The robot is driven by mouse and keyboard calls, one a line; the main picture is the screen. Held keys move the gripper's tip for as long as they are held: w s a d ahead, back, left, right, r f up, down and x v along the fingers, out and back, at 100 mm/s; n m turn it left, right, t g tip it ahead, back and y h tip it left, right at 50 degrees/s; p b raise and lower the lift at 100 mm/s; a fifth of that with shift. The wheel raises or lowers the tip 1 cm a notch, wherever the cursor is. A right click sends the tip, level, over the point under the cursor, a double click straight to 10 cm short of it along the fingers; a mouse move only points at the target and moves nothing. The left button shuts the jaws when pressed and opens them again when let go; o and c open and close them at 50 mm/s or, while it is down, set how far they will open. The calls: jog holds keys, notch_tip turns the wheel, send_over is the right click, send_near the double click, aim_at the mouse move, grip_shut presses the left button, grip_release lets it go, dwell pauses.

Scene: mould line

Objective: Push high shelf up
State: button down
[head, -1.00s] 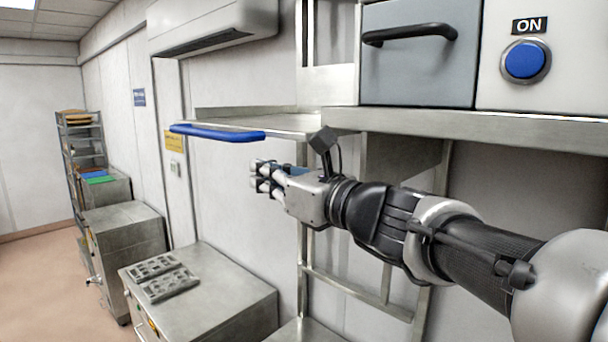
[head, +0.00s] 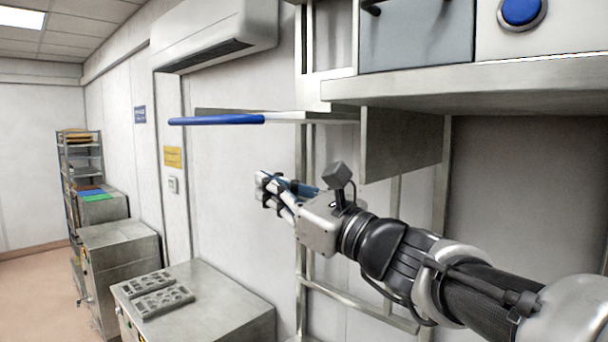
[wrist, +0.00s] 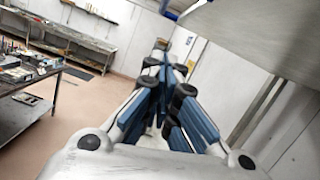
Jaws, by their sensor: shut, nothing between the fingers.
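The high shelf (head: 285,117) is a thin metal shelf on the wall frame, seen nearly edge-on in the head view. A blue handle (head: 216,120) runs along its left front edge. The shelf looks level. My gripper (head: 262,184) is below the shelf and apart from it, pointing left, fingers shut and empty. In the wrist view my gripper (wrist: 168,66) shows its blue finger pads, and a grey metal underside (wrist: 265,35) is close above at the upper right.
A thick metal shelf (head: 470,88) with a grey drawer unit and a blue button (head: 521,10) stands at the right. Metal cabinets (head: 205,305) stand at lower left, one with mould trays (head: 158,296). The wrist view shows a workbench (wrist: 70,40) and open floor.

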jog(key=w+a+r+p, duration=0.4)
jog(key=w+a+r, duration=0.1)
jog(key=a, duration=0.3)
jog(key=shift+a+r, duration=0.15)
jog(key=shift+r, duration=0.65)
